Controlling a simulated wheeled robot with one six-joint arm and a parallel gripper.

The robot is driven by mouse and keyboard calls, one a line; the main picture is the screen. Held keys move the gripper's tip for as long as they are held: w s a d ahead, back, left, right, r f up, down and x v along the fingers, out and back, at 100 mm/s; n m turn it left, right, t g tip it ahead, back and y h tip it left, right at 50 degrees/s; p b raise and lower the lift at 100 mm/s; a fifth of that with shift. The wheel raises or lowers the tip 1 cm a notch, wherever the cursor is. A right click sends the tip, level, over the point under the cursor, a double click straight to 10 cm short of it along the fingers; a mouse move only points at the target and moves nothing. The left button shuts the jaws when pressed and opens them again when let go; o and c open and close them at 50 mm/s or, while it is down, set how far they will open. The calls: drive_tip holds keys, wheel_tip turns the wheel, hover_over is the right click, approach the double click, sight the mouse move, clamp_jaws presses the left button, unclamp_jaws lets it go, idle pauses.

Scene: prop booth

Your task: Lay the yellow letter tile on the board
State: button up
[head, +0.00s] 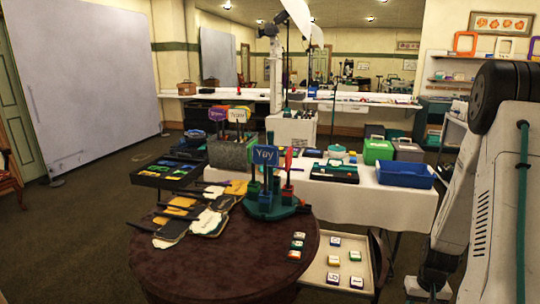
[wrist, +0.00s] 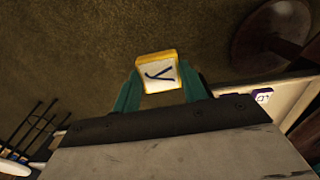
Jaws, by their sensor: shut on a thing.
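My gripper (wrist: 159,84) is shut on the yellow letter tile (wrist: 158,71), holding it between two green fingers in the wrist view. The tile's white face shows a dark letter like a Y. Brown carpet shows beyond the tile, which is apart from any surface there. The board looks to be the cream panel (head: 316,270) right of the round table in the head view, with several letter tiles on it.
The round brown table (head: 225,265) carries a green stand (head: 270,207) with a "Yay" sign and three small tiles (head: 297,244). A white-draped table (head: 375,204) behind holds a blue bin (head: 404,174). A dark round object (wrist: 270,35) shows upper right in the wrist view.

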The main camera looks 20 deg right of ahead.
drive_tip(key=shift+s+a, duration=0.1)
drive_tip(key=shift+s, duration=0.35)
drive_tip(key=w, duration=0.2)
drive_tip(key=w+r, duration=0.1)
drive_tip(key=shift+a+m, duration=0.35)
drive_tip(key=shift+m, duration=0.05)
drive_tip(key=w+a+r+n, duration=0.2)
drive_tip(key=w+a+n, duration=0.1)
drive_tip(key=w+a, duration=1)
drive_tip(key=w+a+r+n, duration=0.1)
drive_tip(key=w+a, duration=0.1)
drive_tip(key=a, duration=0.6)
drive_tip(key=w+a+r+n, duration=0.1)
drive_tip(key=w+a+n, duration=0.1)
drive_tip(key=a, duration=0.6)
drive_tip(key=shift+w+a+n, duration=0.2)
drive_tip(key=shift+w+n, duration=0.1)
drive_tip(key=shift+w, duration=0.2)
drive_tip(key=shift+a+f, duration=0.1)
drive_tip(key=shift+a, duration=0.05)
